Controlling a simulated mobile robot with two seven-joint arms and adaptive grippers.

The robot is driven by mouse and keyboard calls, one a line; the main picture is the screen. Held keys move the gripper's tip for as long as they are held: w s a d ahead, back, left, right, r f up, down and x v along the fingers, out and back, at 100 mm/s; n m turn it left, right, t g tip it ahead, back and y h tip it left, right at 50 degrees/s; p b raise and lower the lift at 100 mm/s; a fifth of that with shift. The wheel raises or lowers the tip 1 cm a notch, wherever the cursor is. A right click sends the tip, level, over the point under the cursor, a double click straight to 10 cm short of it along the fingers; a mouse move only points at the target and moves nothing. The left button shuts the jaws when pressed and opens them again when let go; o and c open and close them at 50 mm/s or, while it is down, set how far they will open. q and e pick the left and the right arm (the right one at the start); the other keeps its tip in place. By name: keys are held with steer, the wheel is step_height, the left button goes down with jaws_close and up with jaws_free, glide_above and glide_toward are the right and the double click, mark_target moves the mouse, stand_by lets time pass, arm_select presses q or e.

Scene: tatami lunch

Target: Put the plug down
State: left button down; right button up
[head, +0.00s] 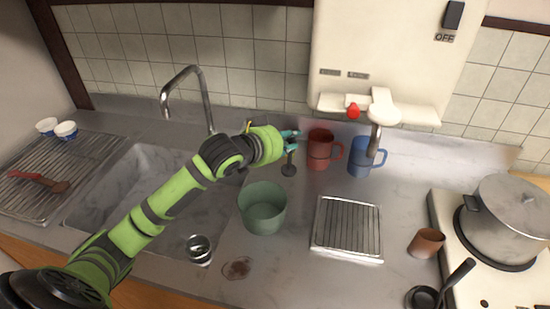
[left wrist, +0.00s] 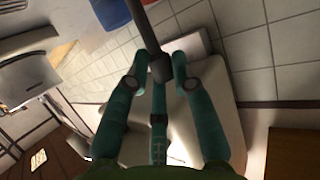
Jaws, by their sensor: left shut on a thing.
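My left gripper (head: 291,139) reaches over the sink from the left. Its teal fingers, also filling the middle of the left wrist view (left wrist: 158,75), are shut on the dark plug (head: 289,170). The plug has a thin upright stem and a round disc at its lower end. It is just left of the red mug and behind the green bowl. Whether the disc touches the counter I cannot tell. In the left wrist view the plug's grey stem (left wrist: 148,32) runs up from between the fingertips. My right gripper is not in view.
A green bowl (head: 262,213), red mug (head: 320,148), blue mug (head: 361,158) and wire rack (head: 347,228) stand nearby. The sink (head: 130,190) and faucet (head: 205,100) are left. A brown cup (head: 427,243) and large pot (head: 508,222) are right.

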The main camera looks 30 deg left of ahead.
arm_select(q)
steer(key=w+a+f+p, duration=0.1)
steer(key=w+a+f, duration=0.3)
steer(key=a+f, duration=0.2)
step_height(320, 180, down, 2)
steer(key=shift+f+p, duration=0.15)
steer(key=shift+p, duration=0.25)
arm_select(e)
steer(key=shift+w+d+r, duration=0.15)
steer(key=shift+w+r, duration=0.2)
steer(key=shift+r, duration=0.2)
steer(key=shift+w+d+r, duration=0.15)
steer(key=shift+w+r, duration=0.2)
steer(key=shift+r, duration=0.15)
arm_select(q)
steer(key=shift+a, duration=0.1)
steer(key=c, duration=1.1)
jaws_free()
steer(key=shift+f, duration=0.15)
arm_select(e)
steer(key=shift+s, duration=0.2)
arm_select(q)
steer(key=shift+o, duration=0.2)
steer(key=b+v, duration=0.1)
steer(key=v, duration=1.1)
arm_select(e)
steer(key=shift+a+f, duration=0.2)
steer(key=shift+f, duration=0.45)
